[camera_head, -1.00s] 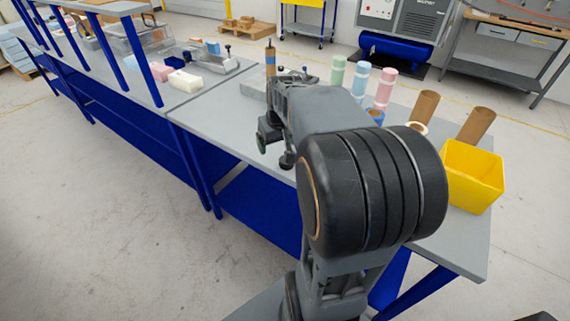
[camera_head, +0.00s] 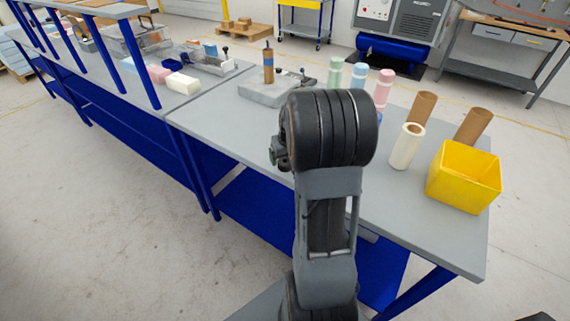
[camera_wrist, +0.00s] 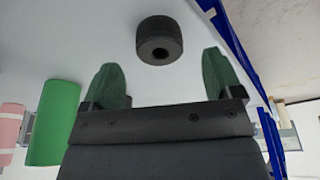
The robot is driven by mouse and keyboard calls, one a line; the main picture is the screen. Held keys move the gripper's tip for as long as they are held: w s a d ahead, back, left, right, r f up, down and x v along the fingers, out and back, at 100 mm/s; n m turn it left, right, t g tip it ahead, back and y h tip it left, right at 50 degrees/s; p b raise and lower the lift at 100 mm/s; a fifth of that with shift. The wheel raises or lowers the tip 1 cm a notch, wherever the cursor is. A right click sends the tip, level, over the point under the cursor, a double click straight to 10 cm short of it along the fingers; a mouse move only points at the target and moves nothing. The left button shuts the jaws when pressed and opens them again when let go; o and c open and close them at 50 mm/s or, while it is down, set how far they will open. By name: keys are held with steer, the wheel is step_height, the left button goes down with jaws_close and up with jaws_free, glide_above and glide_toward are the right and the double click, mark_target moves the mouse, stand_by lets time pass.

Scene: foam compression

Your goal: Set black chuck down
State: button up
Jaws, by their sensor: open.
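The black chuck (camera_wrist: 159,42) is a short dark cylinder with a round hole in its near end. In the wrist view it rests on the pale grey table top (camera_wrist: 70,40), ahead of the fingertips and apart from them. My gripper (camera_wrist: 161,75) is open and empty, its two green fingers spread to either side below the chuck. In the head view only a small part of my gripper (camera_head: 278,153) shows beside my dark arm joint. The chuck is hidden there.
A grey block with an upright brown-and-blue tool (camera_head: 268,65) stands at the table's back left. Green, blue and pink rolls (camera_head: 382,90) stand behind my arm. A white roll (camera_head: 406,147), brown tubes (camera_head: 473,127) and a yellow bin (camera_head: 463,177) are on the right.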

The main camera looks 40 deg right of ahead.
mark_target(285, 161)
steer(key=shift+x, duration=1.95)
steer(key=c, duration=1.1)
